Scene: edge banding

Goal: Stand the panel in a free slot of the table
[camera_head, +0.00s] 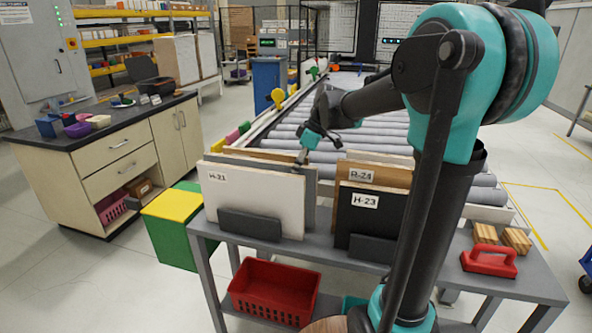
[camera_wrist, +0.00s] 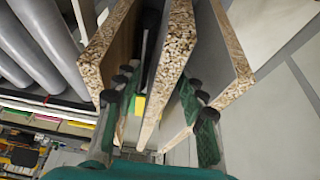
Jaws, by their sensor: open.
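On the grey table (camera_head: 322,243), two groups of panels stand upright behind dark holders. The left group has a white panel marked H-21 (camera_head: 250,203), with a grey panel (camera_head: 311,186) and a wood-toned panel behind it. The right group has a black panel marked H-23 (camera_head: 366,218), a brown panel marked R-24 (camera_head: 385,177) and a pale panel behind. My gripper (camera_head: 302,156) is at the top of the left group. In the wrist view its open fingers straddle a middle chipboard-edged panel (camera_wrist: 172,50), with gaps visible. Other panels stand outside both fingers. The slot bottoms are hidden.
A roller conveyor (camera_head: 345,113) runs behind the table. A red clamp-like handle (camera_head: 489,262) and wooden blocks (camera_head: 517,240) lie at the table's right. A red basket (camera_head: 272,290) sits below. A green and yellow box (camera_head: 172,222) stands at left.

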